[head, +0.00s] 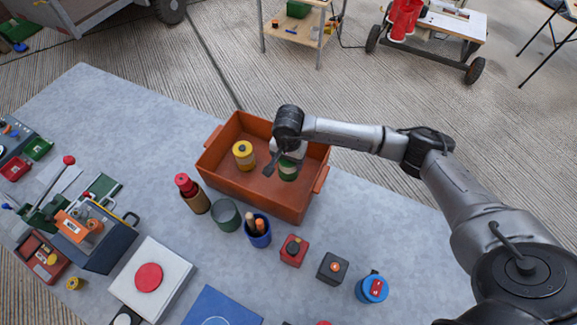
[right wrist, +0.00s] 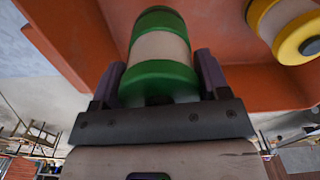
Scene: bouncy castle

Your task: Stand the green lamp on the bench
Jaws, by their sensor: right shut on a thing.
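The green lamp, a cylinder with green ends and a pale middle band, is in the orange crate's right part in the head view (head: 288,172). It fills the middle of the right wrist view (right wrist: 160,48). My right gripper (head: 284,158) reaches into the crate from above, and in the right wrist view its two fingers (right wrist: 160,80) are shut on the lamp's sides. I cannot tell whether the lamp still touches the crate floor. The bench (head: 120,100) is a long grey-topped surface under the crate. My left gripper is not in view.
The orange crate (head: 215,175) has raised walls and also holds a yellow lamp (head: 243,150). In front stand a red-capped bottle (head: 193,195), a green cup (head: 226,215) and a blue pen cup (head: 257,235). Bare bench lies left of the crate and at right front.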

